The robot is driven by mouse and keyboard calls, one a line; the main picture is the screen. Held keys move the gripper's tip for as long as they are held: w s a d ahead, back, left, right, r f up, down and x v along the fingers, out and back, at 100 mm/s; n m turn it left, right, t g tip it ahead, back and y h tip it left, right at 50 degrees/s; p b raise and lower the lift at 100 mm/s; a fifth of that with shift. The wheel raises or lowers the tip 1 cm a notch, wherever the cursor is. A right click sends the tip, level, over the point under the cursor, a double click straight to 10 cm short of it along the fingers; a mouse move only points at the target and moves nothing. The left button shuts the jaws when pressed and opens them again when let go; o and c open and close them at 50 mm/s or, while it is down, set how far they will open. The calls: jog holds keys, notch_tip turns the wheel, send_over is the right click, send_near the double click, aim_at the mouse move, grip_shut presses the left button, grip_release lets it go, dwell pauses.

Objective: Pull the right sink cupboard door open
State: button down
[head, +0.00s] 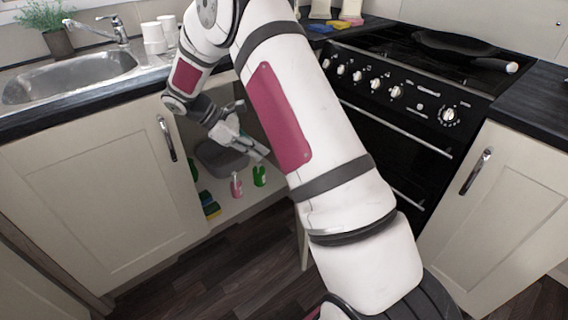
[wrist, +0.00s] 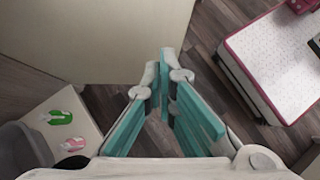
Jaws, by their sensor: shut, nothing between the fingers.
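The right sink cupboard stands open in the head view, with its inside showing. Its right door is mostly hidden behind my arm; a narrow cream strip (head: 304,246) below the arm looks like its edge. In the wrist view a broad cream panel (wrist: 95,40), apparently this door, stands at the upper left. My gripper (wrist: 172,68) is shut and empty, its teal-lined fingertips close to the panel's right end; I cannot tell whether they touch. In the head view my gripper (head: 262,154) is in front of the cupboard opening, partly hidden by my arm.
The left sink door (head: 110,185) is closed. Inside the cupboard are a grey basin (head: 220,158), a pink bottle (head: 236,186), a green bottle (head: 259,177) and sponges (head: 210,207). The oven (head: 400,135) is at right.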

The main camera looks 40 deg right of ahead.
jog(key=r+b+x, duration=0.1)
jog(key=x, duration=0.5)
jog(key=s+d+r+b+x, duration=0.1)
jog(key=b+x, duration=0.1)
jog(key=x, duration=0.4)
jog(key=shift+d+f, duration=0.25)
jog(key=shift+d, duration=0.25)
jog(key=shift+s, duration=0.2)
